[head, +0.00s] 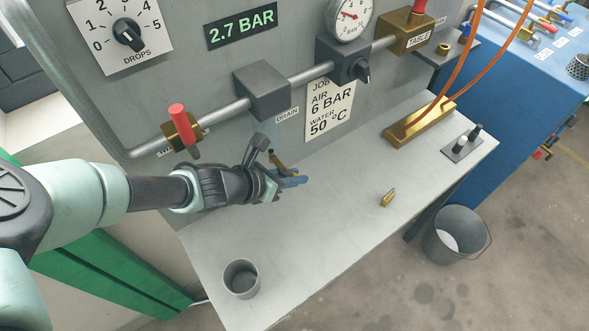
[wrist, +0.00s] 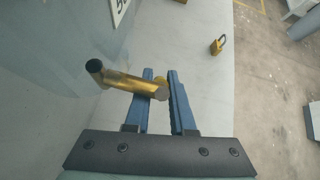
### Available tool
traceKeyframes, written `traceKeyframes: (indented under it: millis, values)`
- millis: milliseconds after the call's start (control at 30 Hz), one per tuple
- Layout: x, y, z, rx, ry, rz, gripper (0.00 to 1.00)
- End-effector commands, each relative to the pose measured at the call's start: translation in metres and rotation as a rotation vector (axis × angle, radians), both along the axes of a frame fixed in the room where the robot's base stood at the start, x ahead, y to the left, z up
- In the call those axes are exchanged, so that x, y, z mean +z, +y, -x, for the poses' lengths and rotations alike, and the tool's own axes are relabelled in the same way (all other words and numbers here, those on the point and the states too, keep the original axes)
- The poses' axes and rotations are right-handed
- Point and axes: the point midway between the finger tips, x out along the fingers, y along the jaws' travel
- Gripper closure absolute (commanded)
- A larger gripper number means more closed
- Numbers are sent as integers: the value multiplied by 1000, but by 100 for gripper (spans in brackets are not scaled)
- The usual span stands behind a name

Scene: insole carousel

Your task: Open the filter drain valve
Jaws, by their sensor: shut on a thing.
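The filter is a dark grey block (head: 262,90) on the pipe along the wall panel, with a DRAIN label (head: 287,115) below its right side. The drain valve is a brass piece (head: 277,162) under the filter, partly hidden by my gripper (head: 291,181). In the wrist view the drain valve (wrist: 125,80) is a brass bar with a dark round end at the left. The bar's right end lies between the blue fingers of my gripper (wrist: 160,76), which are shut on it. Whether the valve is turned open cannot be told.
A red-handled valve (head: 181,130) sits on the pipe just above my forearm. The bench (head: 330,240) carries a grey cup (head: 241,278), a brass padlock (head: 387,198) and a brass block (head: 420,120) with orange hoses. The bench middle is clear.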

Motion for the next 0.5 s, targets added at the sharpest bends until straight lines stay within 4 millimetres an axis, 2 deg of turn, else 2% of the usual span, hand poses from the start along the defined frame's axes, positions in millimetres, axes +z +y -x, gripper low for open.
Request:
traceKeyframes:
  millis: [467, 500]
  values:
    - [0, 1, 0, 0, 7, -12, 100]
    - [0, 1, 0, 0, 7, -12, 72]
